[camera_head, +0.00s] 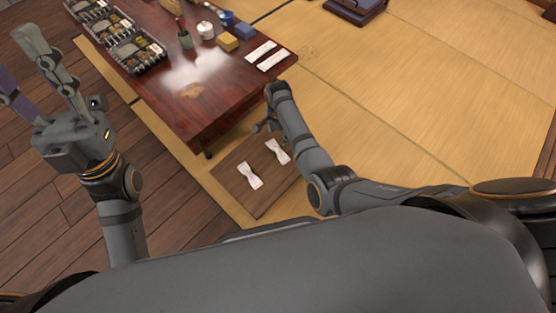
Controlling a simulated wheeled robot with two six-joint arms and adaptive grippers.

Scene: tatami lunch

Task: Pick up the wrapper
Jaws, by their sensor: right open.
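Two white, bow-shaped paper pieces that look like wrappers lie on a brown wooden board (240,200) on the floor. One wrapper (250,176) is at the left and the other wrapper (278,151) is at the upper right. My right gripper (264,126) is open and empty, between the low table's near edge and the board, just above and left of the upper-right wrapper. Its fingertips are small and partly hidden by its own arm. My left gripper (22,62) is raised at the far left, with its fingers apart and empty, away from the wrappers.
A glossy red-brown low table (185,105) stands behind the board. It bears black lunch boxes (137,55), a dark green cup (184,39), a white pot (206,30), yellow and blue blocks and two white paper strips (260,52).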

